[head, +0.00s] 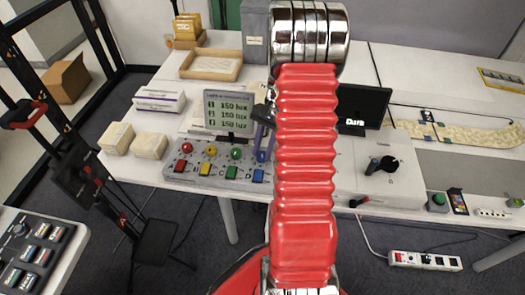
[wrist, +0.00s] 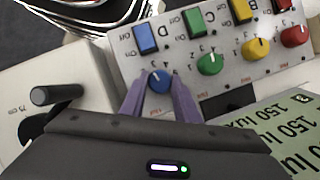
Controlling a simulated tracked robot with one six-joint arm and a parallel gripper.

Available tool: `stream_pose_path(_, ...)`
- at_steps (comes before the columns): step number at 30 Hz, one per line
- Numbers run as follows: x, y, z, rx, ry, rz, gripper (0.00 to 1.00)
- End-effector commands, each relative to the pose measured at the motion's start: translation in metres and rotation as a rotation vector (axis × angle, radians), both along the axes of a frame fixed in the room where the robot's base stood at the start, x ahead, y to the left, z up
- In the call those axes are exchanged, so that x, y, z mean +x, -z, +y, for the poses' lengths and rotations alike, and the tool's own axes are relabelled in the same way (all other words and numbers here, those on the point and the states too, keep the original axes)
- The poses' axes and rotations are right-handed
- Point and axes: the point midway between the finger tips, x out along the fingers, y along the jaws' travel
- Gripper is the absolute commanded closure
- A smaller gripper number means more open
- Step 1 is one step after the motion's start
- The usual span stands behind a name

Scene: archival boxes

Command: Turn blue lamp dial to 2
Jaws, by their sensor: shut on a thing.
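The blue lamp dial (wrist: 159,81) sits on the grey control panel (wrist: 215,78), which appears upside down in the wrist view. The purple fingers of my gripper (wrist: 159,97) are closed on either side of it and hold it. A pale pointer mark shows on its top, but the number it points to is too small to read surely. The blue switch (wrist: 146,38) lies just beyond the dial. In the head view my gripper (head: 264,145) reaches down at the panel's right end (head: 200,180), and my red arm hides part of that area.
Green (wrist: 210,63), yellow (wrist: 256,48) and red (wrist: 294,36) dials stand in a row beside the blue one. A display reading 150 lux (head: 240,112) stands behind the panel. A white box with a black handle (head: 383,165) is to the right.

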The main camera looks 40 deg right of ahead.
Motion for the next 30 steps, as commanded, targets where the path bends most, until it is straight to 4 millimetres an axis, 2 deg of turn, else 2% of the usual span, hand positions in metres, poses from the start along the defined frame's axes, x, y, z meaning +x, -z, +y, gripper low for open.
stream_pose_path(13,0.0003,0.0018,-0.0005,-0.002,-0.312,0.004,0.94)
stream_pose_path(30,-0.0001,0.0021,-0.0012,-0.003,-0.378,0.005,0.94)
